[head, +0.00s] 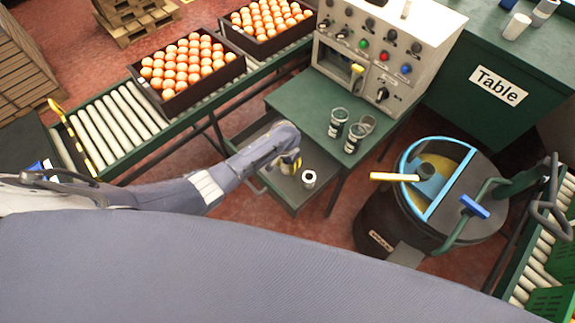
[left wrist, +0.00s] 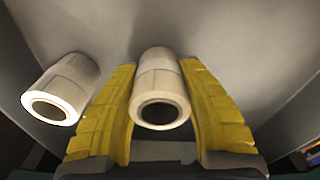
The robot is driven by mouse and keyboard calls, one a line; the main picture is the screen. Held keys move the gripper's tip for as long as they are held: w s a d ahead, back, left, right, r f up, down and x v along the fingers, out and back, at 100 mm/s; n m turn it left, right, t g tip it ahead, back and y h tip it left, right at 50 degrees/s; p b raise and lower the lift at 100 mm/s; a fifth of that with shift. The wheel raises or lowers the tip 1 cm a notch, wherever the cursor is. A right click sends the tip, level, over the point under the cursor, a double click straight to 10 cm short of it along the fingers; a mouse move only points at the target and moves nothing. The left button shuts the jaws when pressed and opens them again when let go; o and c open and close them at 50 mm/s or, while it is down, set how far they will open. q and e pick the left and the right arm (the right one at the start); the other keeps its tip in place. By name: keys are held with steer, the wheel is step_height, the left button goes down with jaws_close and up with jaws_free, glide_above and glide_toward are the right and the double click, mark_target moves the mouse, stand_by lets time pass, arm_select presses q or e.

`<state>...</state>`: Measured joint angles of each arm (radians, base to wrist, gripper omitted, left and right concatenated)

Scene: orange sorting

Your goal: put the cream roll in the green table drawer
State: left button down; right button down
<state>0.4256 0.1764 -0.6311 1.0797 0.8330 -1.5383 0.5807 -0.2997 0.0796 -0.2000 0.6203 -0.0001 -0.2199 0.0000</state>
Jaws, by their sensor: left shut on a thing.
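The green table's drawer (head: 322,166) is pulled out under the table top, and my left gripper (head: 290,164) is down inside it. In the left wrist view the gripper's yellow fingers (left wrist: 165,115) are shut on a cream roll (left wrist: 160,82), with its open end facing the camera. The grey drawer surface is close behind the roll; I cannot tell if they touch. A second pale roll (left wrist: 62,88) is to the left in that view, apart from the fingers. In the head view it stands in the drawer (head: 309,179), right of the gripper. My right gripper is not in view.
A dark round bin (head: 380,215) stands to the right. A roller conveyor with orange crates (head: 185,68) runs behind my arm.

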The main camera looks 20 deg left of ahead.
arm_select(q)
steer(key=c, duration=0.8)
jaws_free()
steer(key=shift+f, duration=0.1)
steer(key=shift+c, duration=0.2)
steer(key=r, duration=1.2)
steer(key=shift+s+a+r, duration=0.1)
steer(key=shift+s, duration=0.3)
